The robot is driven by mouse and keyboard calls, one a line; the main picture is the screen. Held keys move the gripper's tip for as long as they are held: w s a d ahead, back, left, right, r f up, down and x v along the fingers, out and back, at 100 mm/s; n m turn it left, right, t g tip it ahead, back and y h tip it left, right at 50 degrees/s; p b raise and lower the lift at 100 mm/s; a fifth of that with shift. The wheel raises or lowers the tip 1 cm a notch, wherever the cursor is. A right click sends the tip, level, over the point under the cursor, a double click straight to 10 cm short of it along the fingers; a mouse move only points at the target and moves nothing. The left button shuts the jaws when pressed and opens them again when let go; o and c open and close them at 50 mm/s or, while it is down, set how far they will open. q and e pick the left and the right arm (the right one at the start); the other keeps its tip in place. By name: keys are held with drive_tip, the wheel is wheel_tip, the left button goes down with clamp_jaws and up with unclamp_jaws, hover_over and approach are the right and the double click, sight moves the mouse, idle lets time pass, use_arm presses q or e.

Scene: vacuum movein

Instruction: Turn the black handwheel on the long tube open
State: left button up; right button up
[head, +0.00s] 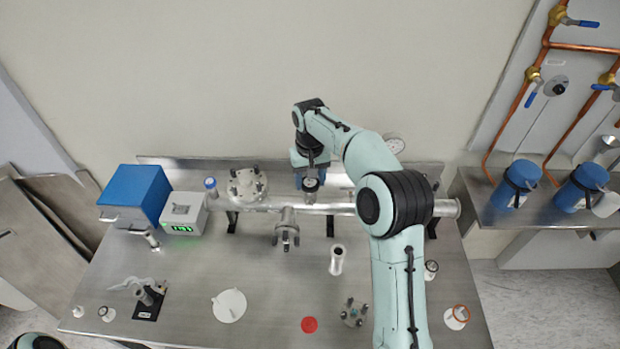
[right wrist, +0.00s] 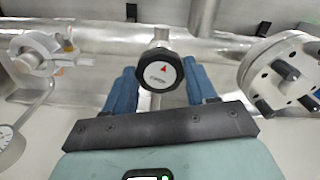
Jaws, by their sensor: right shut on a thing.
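The black handwheel (head: 311,185) sits on a short stem at the middle of the long metal tube (head: 340,208). In the right wrist view the handwheel (right wrist: 160,72) shows a white face with a red arrow. My right gripper (head: 310,178) is over the tube at the handwheel. In the right wrist view its blue fingers (right wrist: 161,85) stand on both sides of the handwheel, shut on its rim. My left gripper is not in view.
A flanged fitting (head: 246,184) stands on the tube to the left, close to the gripper. A blue box (head: 135,192) and a device with a green display (head: 183,213) are farther left. Loose parts, including a red disc (head: 309,324), lie on the steel bench (head: 260,270).

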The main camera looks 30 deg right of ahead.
sight(310, 182)
drive_tip(key=shift+n, duration=1.7)
drive_tip(key=o, duration=1.1)
drive_tip(key=shift+c, duration=0.2)
wheel_tip(310, 182, up, 14)
drive_tip(key=shift+f, duration=0.25)
